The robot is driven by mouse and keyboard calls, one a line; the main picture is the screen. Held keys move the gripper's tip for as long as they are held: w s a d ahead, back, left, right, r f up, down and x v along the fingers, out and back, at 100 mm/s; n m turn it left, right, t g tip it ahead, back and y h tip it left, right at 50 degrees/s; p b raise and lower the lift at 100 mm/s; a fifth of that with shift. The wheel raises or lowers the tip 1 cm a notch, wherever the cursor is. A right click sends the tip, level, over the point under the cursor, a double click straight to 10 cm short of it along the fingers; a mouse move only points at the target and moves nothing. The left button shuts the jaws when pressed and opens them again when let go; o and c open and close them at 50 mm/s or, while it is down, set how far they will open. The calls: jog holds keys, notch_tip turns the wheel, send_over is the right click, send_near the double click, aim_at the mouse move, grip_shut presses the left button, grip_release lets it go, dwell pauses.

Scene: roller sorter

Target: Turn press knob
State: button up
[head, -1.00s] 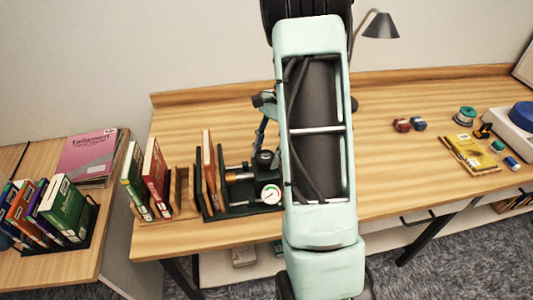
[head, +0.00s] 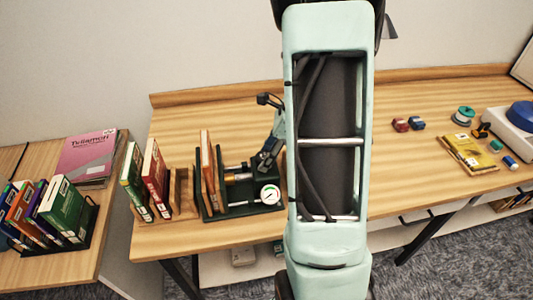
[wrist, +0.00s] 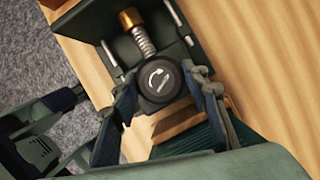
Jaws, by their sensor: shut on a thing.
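The press (head: 240,210) is a dark green frame on the desk, with a round white gauge at its front right. In the wrist view, its black round knob (wrist: 158,82) bears a white curved arrow and sits at the end of a spring and brass screw (wrist: 144,42). My gripper (wrist: 163,86) is shut on the knob, with one finger on each side of it. In the head view, my gripper (head: 268,160) is at the right end of the press's screw and hides most of the knob.
Upright books (head: 155,175) stand left of the press, and brown boards or books (head: 208,168) stand in its left part. More books (head: 65,208) fill a rack on the side table.

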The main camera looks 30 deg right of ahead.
jog(key=shift+s+m+t+h+p, duration=0.1)
jog(key=shift+m+t+h+p, duration=0.4)
jog(key=shift+m, duration=1.2)
jog(key=o, duration=1.2)
jog(key=shift+c, duration=0.2)
jog(key=shift+r, duration=0.1)
jog(key=v, duration=1.1)
jog(key=shift+s+r, duration=0.2)
jog(key=shift+r, duration=0.15)
